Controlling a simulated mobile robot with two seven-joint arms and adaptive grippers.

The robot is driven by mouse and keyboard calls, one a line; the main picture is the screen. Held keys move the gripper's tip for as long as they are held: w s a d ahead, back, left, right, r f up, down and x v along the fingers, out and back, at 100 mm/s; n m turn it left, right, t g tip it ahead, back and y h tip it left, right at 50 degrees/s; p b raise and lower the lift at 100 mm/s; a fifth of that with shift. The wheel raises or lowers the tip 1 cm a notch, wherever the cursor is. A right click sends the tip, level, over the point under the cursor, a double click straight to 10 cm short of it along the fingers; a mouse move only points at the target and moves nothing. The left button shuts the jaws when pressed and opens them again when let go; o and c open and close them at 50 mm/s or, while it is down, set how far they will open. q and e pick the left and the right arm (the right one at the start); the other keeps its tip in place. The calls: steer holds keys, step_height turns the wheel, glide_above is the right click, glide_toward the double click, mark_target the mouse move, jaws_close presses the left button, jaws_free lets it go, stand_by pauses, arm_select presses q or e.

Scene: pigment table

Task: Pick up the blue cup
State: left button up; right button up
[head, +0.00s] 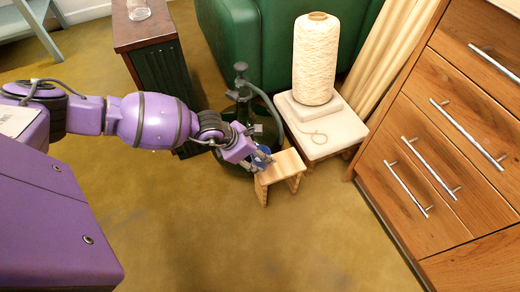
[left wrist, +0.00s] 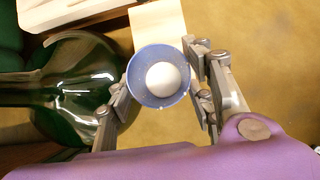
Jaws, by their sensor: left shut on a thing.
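The blue cup (left wrist: 137,92) sits upright between the two fingers of my left gripper (left wrist: 160,98) in the left wrist view, with something round and white (left wrist: 162,79) inside it. The fingers are shut on its sides. In the head view my left gripper (head: 260,160) is at the left edge of a small wooden stool (head: 282,166), and the blue cup (head: 261,154) is mostly hidden by the fingers. I cannot tell whether the cup touches the stool. My right gripper is not in view.
A dark green glass bottle (left wrist: 75,80) stands close beside the gripper. A pale low table (head: 322,127) with a large cream thread spool (head: 315,62) is behind the stool. Wooden drawers (head: 440,130) stand at the right. The floor in front is clear.

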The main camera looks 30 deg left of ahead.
arm_select(q)
steer(key=s+a+p, duration=0.2)
steer(key=s+a, duration=0.4)
steer(key=s, duration=0.2)
steer(key=shift+s+a+p, duration=0.35)
steer(key=shift+a+p, duration=0.05)
stand_by(1.8)
